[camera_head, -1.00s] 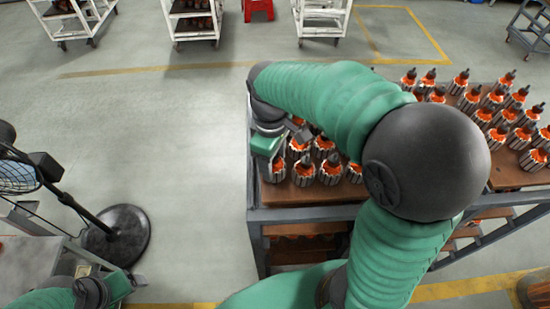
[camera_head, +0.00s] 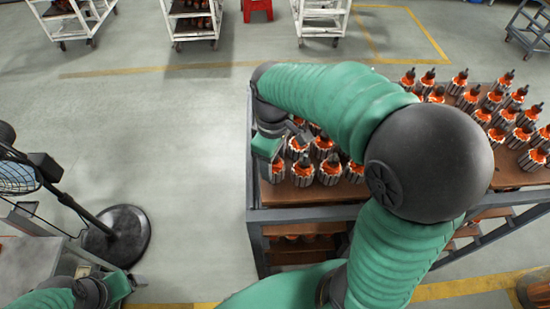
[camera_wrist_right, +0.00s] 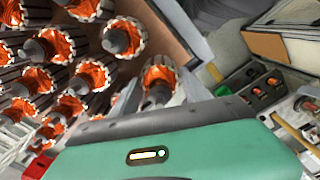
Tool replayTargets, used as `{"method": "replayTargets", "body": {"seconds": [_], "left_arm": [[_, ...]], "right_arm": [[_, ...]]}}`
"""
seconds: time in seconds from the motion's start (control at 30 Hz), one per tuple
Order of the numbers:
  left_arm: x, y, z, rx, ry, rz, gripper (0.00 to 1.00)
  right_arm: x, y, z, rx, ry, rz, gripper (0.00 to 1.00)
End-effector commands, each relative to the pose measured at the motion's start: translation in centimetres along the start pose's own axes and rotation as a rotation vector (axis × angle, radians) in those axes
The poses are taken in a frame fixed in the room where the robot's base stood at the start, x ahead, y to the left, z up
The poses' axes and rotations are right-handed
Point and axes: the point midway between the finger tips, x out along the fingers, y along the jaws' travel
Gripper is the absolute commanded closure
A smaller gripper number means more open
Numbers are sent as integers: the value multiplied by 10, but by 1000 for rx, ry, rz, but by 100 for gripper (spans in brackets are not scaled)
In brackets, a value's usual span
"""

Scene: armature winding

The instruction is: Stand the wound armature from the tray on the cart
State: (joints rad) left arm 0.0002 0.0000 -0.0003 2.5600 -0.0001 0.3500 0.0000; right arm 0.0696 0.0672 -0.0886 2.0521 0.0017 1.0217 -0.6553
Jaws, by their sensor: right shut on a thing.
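The cart (camera_head: 310,196) has a brown wooden top on a grey frame and carries many upright armatures with striped cores and orange windings. My right gripper (camera_head: 277,160) is over the cart's near left corner, fingers down. It is shut on an armature (camera_head: 276,174), which looks upright beside its neighbours; I cannot tell whether its base touches the top. In the right wrist view this armature (camera_wrist_right: 159,78) sits between the fingers, near the cart's edge board. My left gripper (camera_head: 138,281) is low at the left, its fingers barely visible. A dark tray (camera_wrist_right: 262,88) with orange-wound parts shows in the wrist view.
Neighbouring armatures (camera_head: 304,172) stand close to the right of the held one. A black fan (camera_head: 117,232) stands at the left by a grey table (camera_head: 30,262). White carts (camera_head: 195,22) and a red stool (camera_head: 258,8) are far back.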

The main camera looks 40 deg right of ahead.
Motion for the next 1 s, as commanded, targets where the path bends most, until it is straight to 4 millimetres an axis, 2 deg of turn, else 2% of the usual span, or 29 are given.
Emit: {"method": "replayTargets", "body": {"seconds": [1.0], "left_arm": [[-2,0,0,0,0,0,21]], "right_arm": [[-1,-19,-8,0,2,1,100]]}}
